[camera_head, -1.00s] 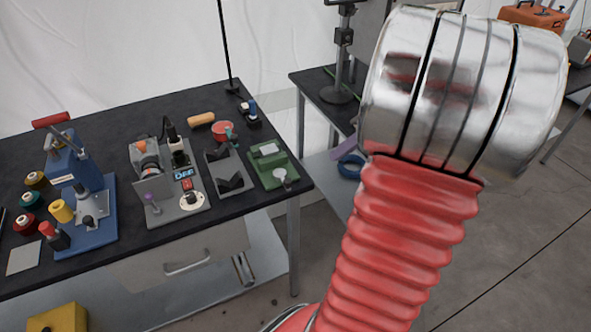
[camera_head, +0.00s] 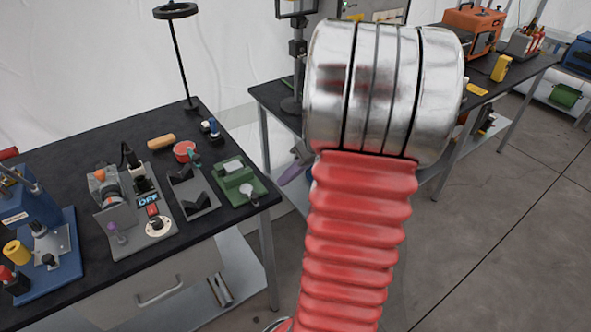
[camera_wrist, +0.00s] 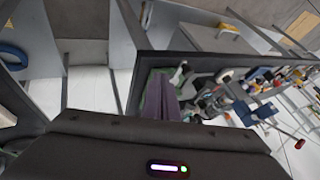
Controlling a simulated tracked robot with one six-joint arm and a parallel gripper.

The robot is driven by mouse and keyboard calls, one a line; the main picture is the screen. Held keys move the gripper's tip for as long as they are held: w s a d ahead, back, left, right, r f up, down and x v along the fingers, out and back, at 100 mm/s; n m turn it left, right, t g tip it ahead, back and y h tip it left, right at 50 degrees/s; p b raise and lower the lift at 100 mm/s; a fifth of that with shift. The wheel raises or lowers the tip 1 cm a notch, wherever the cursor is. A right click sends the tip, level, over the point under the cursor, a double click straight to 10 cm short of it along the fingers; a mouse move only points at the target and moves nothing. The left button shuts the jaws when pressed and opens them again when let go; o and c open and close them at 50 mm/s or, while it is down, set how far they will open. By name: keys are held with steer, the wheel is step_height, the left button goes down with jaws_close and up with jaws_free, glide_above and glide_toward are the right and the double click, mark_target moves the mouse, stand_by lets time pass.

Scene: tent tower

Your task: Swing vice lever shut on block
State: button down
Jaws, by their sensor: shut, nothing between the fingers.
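The green vice (camera_head: 258,191) sits at the right end of the near black table, with a pale block (camera_head: 231,167) on it. Its lever shows as a round white knob (camera_head: 246,189) at the front. My gripper (camera_head: 285,180) has purple fingers, seen just right of the vice and partly hidden behind my red arm. In the wrist view my gripper (camera_wrist: 161,84) is shut and empty, its fingers side by side. There they overlap the green vice (camera_wrist: 189,112) in the picture and hide much of it. The lever knob (camera_wrist: 185,66) appears right of the fingertips. I cannot tell contact.
A grey V-block stand (camera_head: 196,194) is left of the vice, then a grey machine with an OFF display (camera_head: 148,202). A red bowl (camera_head: 183,153) and a lamp stand (camera_head: 185,75) are behind. Another bench with an orange case (camera_head: 470,30) is at the right. Floor between is clear.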

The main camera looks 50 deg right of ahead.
steer(key=shift+w+a+f, duration=0.35)
steer(key=shift+w+a, duration=0.1)
steer(key=shift+a, duration=0.3)
steer(key=shift+w+a+f, duration=0.35)
steer(key=shift+w+a, duration=0.05)
steer(key=shift+a, duration=0.4)
steer(key=shift+w+a+f, duration=0.35)
steer(key=shift+w+a, duration=0.1)
steer(key=shift+a, duration=0.3)
